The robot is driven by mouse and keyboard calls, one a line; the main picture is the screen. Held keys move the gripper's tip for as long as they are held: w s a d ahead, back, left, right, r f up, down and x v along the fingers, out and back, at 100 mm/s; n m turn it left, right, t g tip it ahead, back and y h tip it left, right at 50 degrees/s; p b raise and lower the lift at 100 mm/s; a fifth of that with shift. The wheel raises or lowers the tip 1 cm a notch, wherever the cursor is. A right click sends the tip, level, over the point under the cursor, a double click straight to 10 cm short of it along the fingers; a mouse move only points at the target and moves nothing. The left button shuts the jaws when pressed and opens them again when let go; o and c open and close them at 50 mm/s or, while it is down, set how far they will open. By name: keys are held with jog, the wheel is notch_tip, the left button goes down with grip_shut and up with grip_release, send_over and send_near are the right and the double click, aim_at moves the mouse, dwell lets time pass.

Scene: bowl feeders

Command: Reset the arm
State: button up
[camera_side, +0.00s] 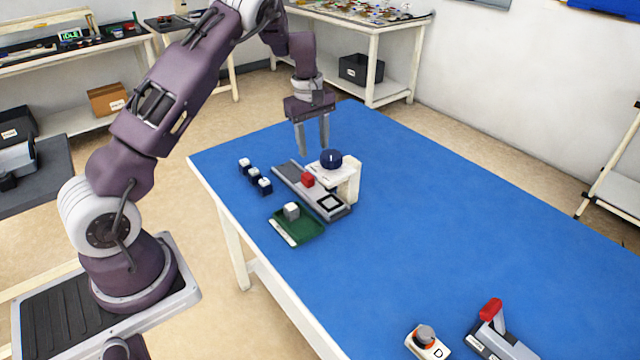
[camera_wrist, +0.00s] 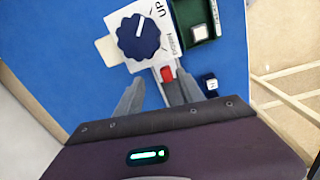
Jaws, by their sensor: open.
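My gripper (camera_side: 313,138) hangs above the far part of the blue table, fingers pointing down. Its two fingers are apart with nothing held between them; they also show in the wrist view (camera_wrist: 150,92). Below and just in front of it stands a feeder with a dark blue knob (camera_side: 331,159) on a white plate, a grey track (camera_side: 288,178) and a red block (camera_side: 308,181) on the track. In the wrist view the knob (camera_wrist: 138,37) lies ahead of the fingers, with "UP" lettering beside it. The red block (camera_wrist: 167,74) is partly visible near the right finger.
A green tray (camera_side: 309,233) holds a grey-white block (camera_side: 291,211). Several dark blocks with white tops (camera_side: 255,176) stand left of the track. A red-handled device (camera_side: 491,309) and a box with a grey knob (camera_side: 424,335) stand at the front. The blue table's right side (camera_side: 480,210) is clear.

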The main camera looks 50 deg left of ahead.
jog(key=s+d+r+m+t+h, duration=0.1)
jog(key=s+d+r+m, duration=0.3)
jog(key=s+d+r, duration=0.5)
jog(key=s+d+r+m+t, duration=0.2)
jog(key=s+d+r+m, duration=0.4)
jog(key=r, duration=0.5)
jog(key=s+d+m+t, duration=0.1)
jog(key=s+d+m, duration=0.2)
jog(key=s, duration=0.5)
jog(key=s+d+m+t+y, duration=0.1)
jog(key=s+d+m, duration=0.2)
jog(key=s, duration=0.5)
jog(key=shift+s+f+m, duration=0.2)
jog(key=shift+f+m, duration=0.1)
jog(key=shift+f, duration=0.05)
